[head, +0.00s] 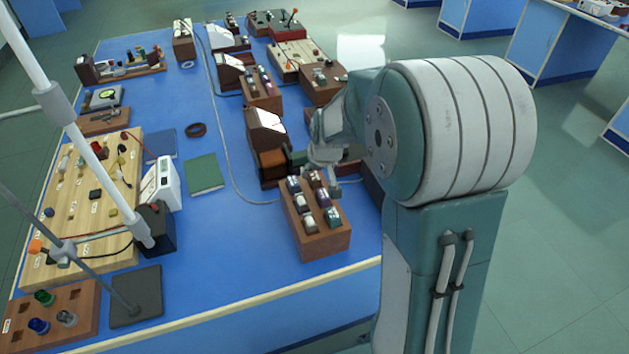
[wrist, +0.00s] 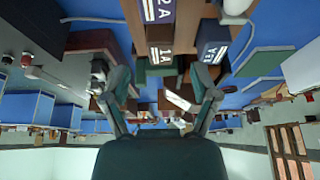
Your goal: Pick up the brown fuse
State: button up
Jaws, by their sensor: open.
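A wooden fuse block (head: 325,243) stands near the front right of the blue bench and carries several coloured fuses with pale tops. My gripper (head: 322,185) hangs over the block's far end and hides part of it. In the wrist view my gripper (wrist: 163,85) is open, with its two dark fingers apart and nothing held between them. A small brown fuse (wrist: 160,51) with a white "1A" label shows ahead between the fingers. A purple fuse (wrist: 160,12) labelled "2A" is close behind it.
A brown and white instrument (head: 266,132) stands just beyond the fuse block. A grey cable (head: 236,180) runs along the bench. A green book (head: 204,173) lies to the left. The bench front (head: 240,290) left of the block is clear.

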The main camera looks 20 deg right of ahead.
aim_at(314, 176)
jog(key=x, duration=0.4)
jog(key=shift+w+f, duration=0.1)
jog(key=shift+f, duration=0.1)
grip_shut()
jog(key=shift+a+r, duration=0.1)
jog(key=shift+r, duration=0.05)
